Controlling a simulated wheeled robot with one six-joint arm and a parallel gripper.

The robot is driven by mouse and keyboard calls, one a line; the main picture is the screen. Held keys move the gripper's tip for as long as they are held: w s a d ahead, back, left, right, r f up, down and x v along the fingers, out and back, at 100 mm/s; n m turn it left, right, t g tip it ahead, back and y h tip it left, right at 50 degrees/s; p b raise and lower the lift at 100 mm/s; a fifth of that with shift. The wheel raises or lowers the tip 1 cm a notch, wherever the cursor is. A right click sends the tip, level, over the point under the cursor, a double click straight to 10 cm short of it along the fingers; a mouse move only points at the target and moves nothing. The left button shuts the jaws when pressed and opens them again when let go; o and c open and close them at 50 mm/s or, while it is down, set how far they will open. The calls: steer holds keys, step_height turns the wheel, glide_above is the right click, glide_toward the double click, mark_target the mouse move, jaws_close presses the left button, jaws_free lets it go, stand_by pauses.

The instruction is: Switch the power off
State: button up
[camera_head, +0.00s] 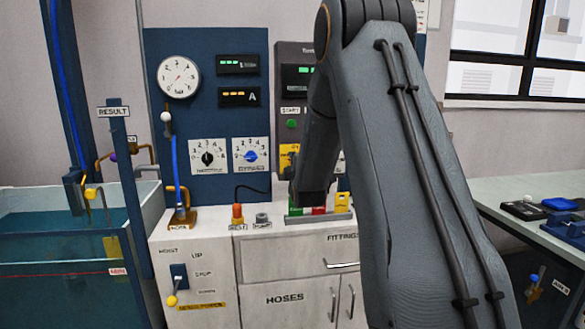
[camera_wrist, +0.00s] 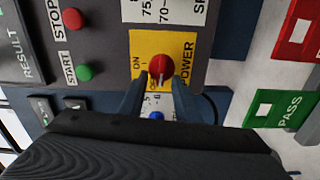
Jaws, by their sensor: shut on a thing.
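The red power knob (camera_wrist: 160,66) sits on a yellow plate (camera_wrist: 178,42) marked POWER, ON and OFF in the wrist view. A white mark shows on the knob's lower part in the picture, close to the OFF lettering; its exact setting is hard to tell. My gripper (camera_wrist: 160,80) has one finger on each side of the knob and is shut on it. In the head view, part of the yellow plate (camera_head: 286,156) shows beside my arm. The knob and my fingertips are hidden there behind my arm.
A red STOP button (camera_wrist: 73,18) and green START button (camera_wrist: 84,72) are close to the knob in the wrist view. Red (camera_wrist: 297,30) and green PASS (camera_wrist: 283,110) trays lie nearby. A hose stand (camera_head: 182,215) and water tank (camera_head: 60,275) stand left.

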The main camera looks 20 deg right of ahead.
steer(key=shift+f+n+b, duration=0.15)
steer(key=shift+n+b, duration=0.15)
steer(key=shift+n, duration=0.3)
steer(key=o, duration=1)
steer(key=shift+s, duration=0.15)
steer(key=b+v, duration=0.1)
steer(key=v, duration=0.6)
steer(key=shift+s+a, duration=0.15)
steer(key=shift+s, duration=0.15)
